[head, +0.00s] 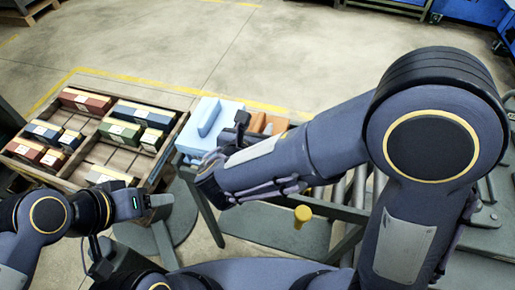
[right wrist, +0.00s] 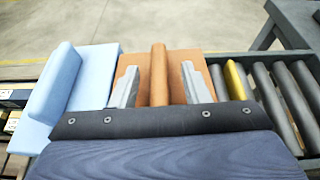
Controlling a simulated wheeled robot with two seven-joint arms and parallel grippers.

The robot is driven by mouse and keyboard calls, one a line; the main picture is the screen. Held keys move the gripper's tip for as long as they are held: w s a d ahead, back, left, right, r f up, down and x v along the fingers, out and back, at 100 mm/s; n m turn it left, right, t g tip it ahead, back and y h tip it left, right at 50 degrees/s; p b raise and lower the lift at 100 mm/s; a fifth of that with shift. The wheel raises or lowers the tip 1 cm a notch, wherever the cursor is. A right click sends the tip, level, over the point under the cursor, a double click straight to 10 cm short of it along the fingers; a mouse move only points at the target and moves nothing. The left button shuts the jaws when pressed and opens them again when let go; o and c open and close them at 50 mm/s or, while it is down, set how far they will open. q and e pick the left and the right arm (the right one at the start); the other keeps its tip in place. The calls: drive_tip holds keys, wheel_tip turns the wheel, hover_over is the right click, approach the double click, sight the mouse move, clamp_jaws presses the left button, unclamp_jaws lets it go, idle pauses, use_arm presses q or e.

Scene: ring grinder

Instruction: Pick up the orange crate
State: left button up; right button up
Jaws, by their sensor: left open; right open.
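The orange crate (right wrist: 158,62) sits beside the rollers in the right wrist view, with a raised orange bar along its middle. In the head view the orange crate (head: 276,124) shows only in part behind my right arm. My right gripper (right wrist: 157,85) is open, with one finger on each side of the raised bar. It holds nothing, and I cannot tell whether the fingers touch the crate. My left gripper (head: 160,200) is open and empty at the lower left, near the wooden tray and away from the crate.
A light blue crate (head: 208,120) stands directly left of the orange one. A wooden tray (head: 85,170) with several red, blue and green boxes is further left. A roller conveyor (right wrist: 285,95) with one yellow roller lies to the right. The floor behind is clear.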

clamp_jaws()
drive_tip(key=shift+r, duration=0.15)
idle(1.3)
